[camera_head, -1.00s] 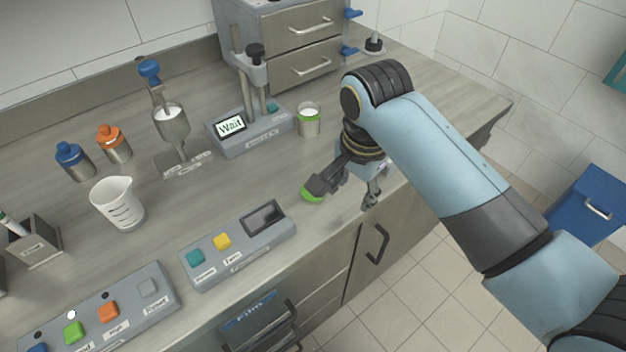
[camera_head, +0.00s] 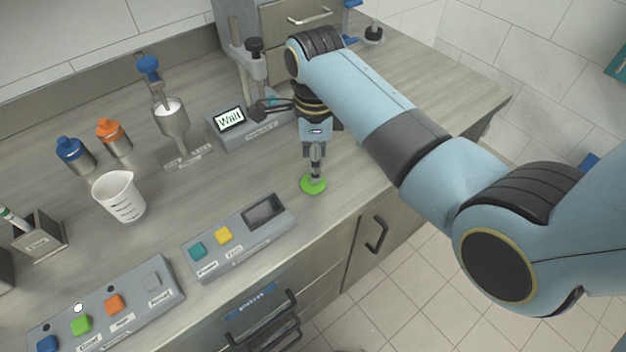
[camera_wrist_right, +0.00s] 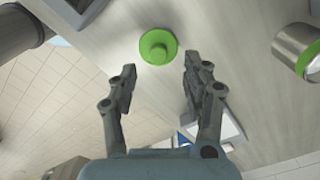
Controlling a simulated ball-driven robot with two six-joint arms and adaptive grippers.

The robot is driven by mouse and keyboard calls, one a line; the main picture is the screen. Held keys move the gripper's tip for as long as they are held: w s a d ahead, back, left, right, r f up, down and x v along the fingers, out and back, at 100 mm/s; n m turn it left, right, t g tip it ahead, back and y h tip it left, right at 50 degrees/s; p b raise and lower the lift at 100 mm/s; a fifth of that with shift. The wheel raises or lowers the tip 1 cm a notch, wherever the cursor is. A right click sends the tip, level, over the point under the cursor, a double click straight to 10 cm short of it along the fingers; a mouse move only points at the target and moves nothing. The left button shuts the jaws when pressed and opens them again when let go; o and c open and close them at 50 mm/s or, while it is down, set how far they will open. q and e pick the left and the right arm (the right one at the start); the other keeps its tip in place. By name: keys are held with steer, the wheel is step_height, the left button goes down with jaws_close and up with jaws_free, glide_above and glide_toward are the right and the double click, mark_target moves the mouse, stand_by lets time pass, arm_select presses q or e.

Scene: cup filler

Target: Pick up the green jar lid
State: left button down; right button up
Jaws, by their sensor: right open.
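The green jar lid (camera_head: 313,186) lies on the counter near its front edge, right of the button panel with the small screen. In the right wrist view the lid (camera_wrist_right: 157,46) shows as a green disc with a round knob, just beyond and between the fingertips. My right gripper (camera_head: 315,172) points down over the lid in the head view and partly covers it. In the wrist view my right gripper (camera_wrist_right: 160,75) is open with nothing between its fingers. My left gripper is not in view.
An open jar with a green band (camera_wrist_right: 297,48) stands right of the lid in the wrist view. The panel with teal and yellow buttons (camera_head: 240,238) is left of the lid. A white beaker (camera_head: 119,196) is farther left.

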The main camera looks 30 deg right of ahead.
step_height(320, 180, down, 4)
steer(key=shift+s+a+f, duration=0.1)
steer(key=shift+f, duration=0.1)
steer(key=c, duration=0.9)
steer(key=shift+r, duration=0.15)
